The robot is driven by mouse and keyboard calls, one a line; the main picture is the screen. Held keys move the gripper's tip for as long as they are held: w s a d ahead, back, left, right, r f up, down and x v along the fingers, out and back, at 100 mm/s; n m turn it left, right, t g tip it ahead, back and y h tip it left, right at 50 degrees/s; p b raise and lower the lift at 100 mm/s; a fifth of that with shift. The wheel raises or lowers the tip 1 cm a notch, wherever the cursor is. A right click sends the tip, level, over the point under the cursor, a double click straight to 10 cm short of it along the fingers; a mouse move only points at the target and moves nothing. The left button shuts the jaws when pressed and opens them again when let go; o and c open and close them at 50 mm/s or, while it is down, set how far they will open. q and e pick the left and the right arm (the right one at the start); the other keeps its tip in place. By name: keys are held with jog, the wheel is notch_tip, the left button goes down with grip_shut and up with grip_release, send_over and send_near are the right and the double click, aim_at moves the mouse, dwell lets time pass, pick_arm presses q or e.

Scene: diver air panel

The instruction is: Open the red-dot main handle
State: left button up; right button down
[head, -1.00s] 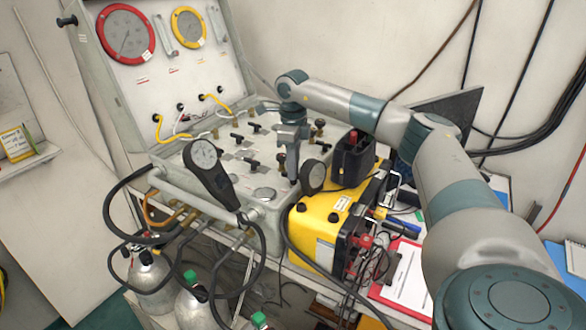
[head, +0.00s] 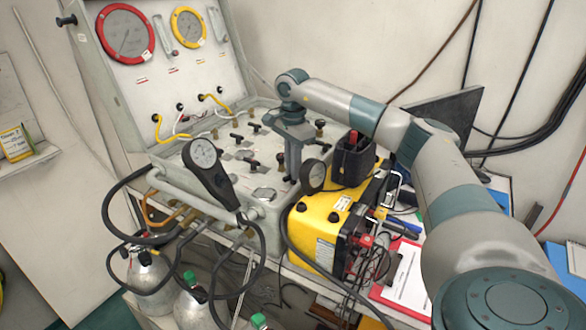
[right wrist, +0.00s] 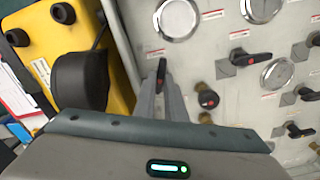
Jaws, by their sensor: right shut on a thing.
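My right gripper (head: 291,178) points down at the front right of the grey air panel (head: 225,168). In the right wrist view its two fingers (right wrist: 163,88) are close together on a small black handle with a red dot (right wrist: 162,68). The fingers hide much of this handle, and its exact angle is hard to tell. A second black handle with a red dot (right wrist: 250,58) stands apart to the right in the wrist view. My left gripper is not in view.
A yellow case (head: 322,235) stands close to the right of the panel. A black handheld gauge (head: 207,160) and a black round part (head: 312,176) flank the gripper.

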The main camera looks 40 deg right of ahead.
jog(key=n, duration=0.3)
jog(key=shift+r+n, duration=0.1)
jog(key=shift+n, duration=0.2)
dwell(0.4)
jog(key=c, duration=1.8)
grip_release()
